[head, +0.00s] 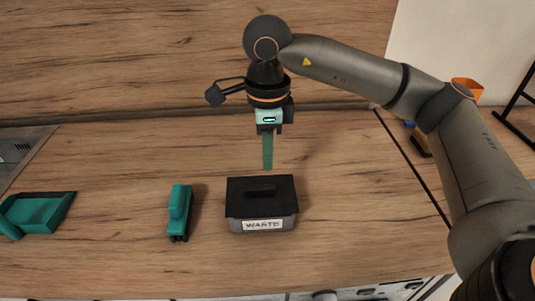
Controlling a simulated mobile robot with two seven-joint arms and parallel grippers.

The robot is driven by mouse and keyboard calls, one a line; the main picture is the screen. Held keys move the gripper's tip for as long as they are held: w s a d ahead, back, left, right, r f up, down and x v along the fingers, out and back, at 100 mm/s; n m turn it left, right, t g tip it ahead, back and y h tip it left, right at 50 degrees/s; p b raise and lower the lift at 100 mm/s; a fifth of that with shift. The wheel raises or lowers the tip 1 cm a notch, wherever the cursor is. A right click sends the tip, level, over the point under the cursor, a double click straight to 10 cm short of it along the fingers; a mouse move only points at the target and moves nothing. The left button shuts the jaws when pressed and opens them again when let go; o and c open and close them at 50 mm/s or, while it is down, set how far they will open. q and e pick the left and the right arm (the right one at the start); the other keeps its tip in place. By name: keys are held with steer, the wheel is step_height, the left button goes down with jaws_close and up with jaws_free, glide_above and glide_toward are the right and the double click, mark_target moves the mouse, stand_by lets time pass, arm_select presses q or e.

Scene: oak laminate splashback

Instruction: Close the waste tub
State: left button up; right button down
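The waste tub (285,224) is a dark grey box with a white "WASTE" label on its front, standing on the wooden worktop in the middle of the head view. A black lid (238,196) with a raised bar handle (261,190) lies across its top and looks level. The inside of the tub is hidden. My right gripper (267,168) points down just behind and above the lid, apart from it. Its teal fingers show as one narrow strip, so I cannot tell if they are open or shut. My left gripper is not in view.
A teal dustpan (42,212) lies at the far left, near a grey metal panel (20,150). The worktop between them is clear. A wooden splashback (130,55) rises behind.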

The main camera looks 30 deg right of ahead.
mark_target(267, 187)
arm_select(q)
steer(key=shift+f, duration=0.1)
arm_select(e)
steer(key=shift+f, duration=0.15)
arm_select(q)
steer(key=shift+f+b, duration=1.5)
steer(key=shift+b, duration=0.15)
arm_select(e)
steer(key=shift+f, duration=1.8)
steer(key=shift+f+b, duration=0.7)
steer(key=shift+f, duration=0.15)
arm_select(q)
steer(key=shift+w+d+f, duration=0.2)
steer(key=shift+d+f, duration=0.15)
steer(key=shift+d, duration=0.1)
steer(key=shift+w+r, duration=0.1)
arm_select(e)
steer(key=shift+r+p, duration=0.9)
steer(key=shift+r, duration=0.35)
arm_select(q)
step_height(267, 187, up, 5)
steer(key=p, duration=0.3)
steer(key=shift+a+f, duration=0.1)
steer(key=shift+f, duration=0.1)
arm_select(e)
step_height(267, 187, up, 5)
steer(key=shift+f, duration=0.2)
